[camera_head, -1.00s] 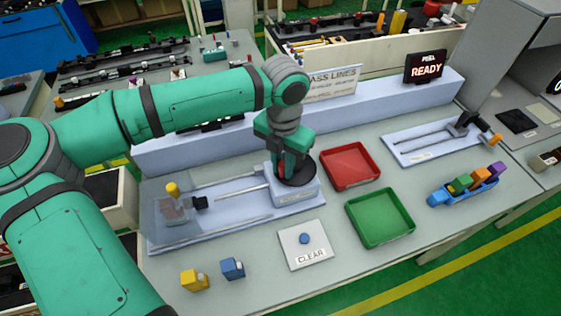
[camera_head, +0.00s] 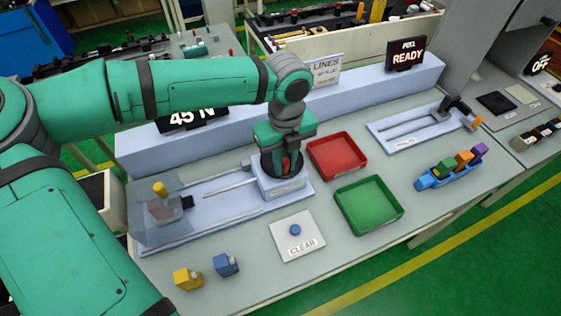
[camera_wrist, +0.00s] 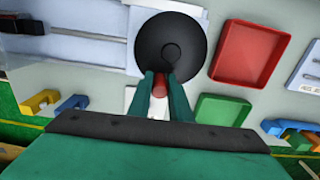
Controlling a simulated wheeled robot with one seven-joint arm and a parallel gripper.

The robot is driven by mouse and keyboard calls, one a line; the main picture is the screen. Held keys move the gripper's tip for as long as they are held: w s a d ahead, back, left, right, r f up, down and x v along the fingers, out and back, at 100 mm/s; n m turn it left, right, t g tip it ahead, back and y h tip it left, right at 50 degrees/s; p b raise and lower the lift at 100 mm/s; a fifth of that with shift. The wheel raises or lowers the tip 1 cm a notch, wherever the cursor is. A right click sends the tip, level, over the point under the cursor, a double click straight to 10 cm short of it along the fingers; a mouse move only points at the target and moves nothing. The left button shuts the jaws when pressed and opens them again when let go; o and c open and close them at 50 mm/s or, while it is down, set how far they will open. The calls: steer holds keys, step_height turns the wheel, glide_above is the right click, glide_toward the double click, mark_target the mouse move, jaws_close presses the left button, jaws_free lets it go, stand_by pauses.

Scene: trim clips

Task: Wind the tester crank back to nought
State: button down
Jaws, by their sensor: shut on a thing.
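The tester (camera_head: 220,211) is a pale blue-grey rig on the table, with a rail and a clear guard at its left end. Its crank is a dark round disc (camera_wrist: 170,47) on the block at the right end, with a red handle (camera_wrist: 160,86). My gripper (camera_wrist: 160,92) points down and is shut on the red handle, at the near side of the disc in the wrist view. In the head view my gripper (camera_head: 288,163) hides part of the disc. A display (camera_head: 192,117) behind my arm reads 45 N, partly covered.
A red tray (camera_head: 338,154) and a green tray (camera_head: 370,205) lie right of the tester. A CLEAR button plate (camera_head: 297,237) is in front. Yellow (camera_head: 187,278) and blue (camera_head: 226,264) clips stand front left. A READY display (camera_head: 407,54) and a blue clip holder (camera_head: 450,174) are at right.

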steer(key=shift+w+d+r+n, duration=0.1)
steer(key=shift+d+n, duration=0.15)
steer(key=shift+n, duration=0.4)
steer(key=shift+w+d+n, duration=0.1)
steer(key=shift+d+n, duration=0.15)
steer(key=shift+n, duration=0.4)
steer(key=c, duration=1.6)
jaws_free()
step_height(320, 180, up, 11)
steer(key=shift+f, duration=0.15)
